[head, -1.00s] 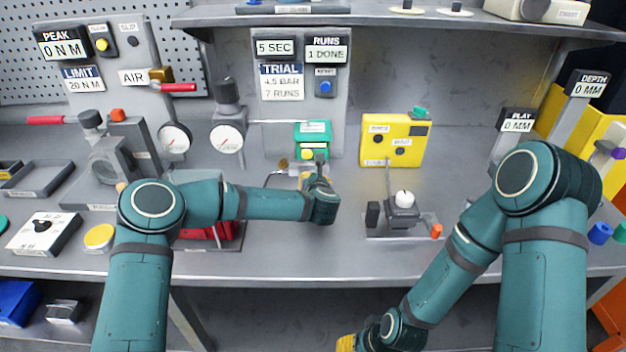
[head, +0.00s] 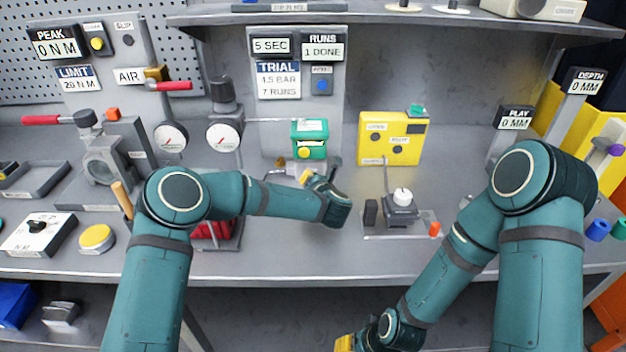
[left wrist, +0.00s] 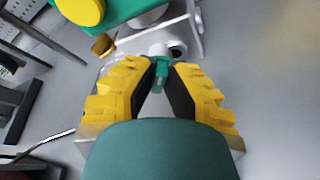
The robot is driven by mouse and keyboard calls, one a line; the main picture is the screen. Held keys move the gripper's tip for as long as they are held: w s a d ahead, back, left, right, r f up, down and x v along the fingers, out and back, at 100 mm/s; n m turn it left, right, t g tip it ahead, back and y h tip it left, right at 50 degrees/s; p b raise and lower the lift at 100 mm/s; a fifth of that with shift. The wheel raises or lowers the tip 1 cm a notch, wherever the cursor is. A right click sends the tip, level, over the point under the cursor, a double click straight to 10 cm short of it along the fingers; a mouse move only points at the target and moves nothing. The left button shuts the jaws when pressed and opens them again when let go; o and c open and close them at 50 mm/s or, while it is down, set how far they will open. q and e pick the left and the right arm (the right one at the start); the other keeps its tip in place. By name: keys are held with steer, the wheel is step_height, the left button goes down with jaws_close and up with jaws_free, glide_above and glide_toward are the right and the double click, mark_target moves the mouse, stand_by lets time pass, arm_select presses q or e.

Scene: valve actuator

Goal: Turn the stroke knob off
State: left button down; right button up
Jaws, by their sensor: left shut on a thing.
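The green valve actuator (head: 310,130) with a yellow round front piece (head: 304,152) stands below the trial panel. My left gripper (head: 304,176) is just below it, mostly hidden by my own wrist. In the left wrist view, the yellow fingers (left wrist: 160,76) are closed around a small green knob (left wrist: 161,68) on a whitish stem in front of the actuator. No label shows on this knob, so I cannot tell for sure that it is the stroke knob. My right gripper (head: 345,342) shows only as a yellow bit at the bottom edge.
A gauge (head: 224,137) stands left of the actuator, and a yellow box (head: 392,138) stands to its right. A small fixture with a white knob (head: 402,195) sits right of my left wrist. The bench front (head: 300,262) is clear.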

arm_select(q)
steer(key=c, duration=1)
jaws_free()
steer(key=v, duration=1.2)
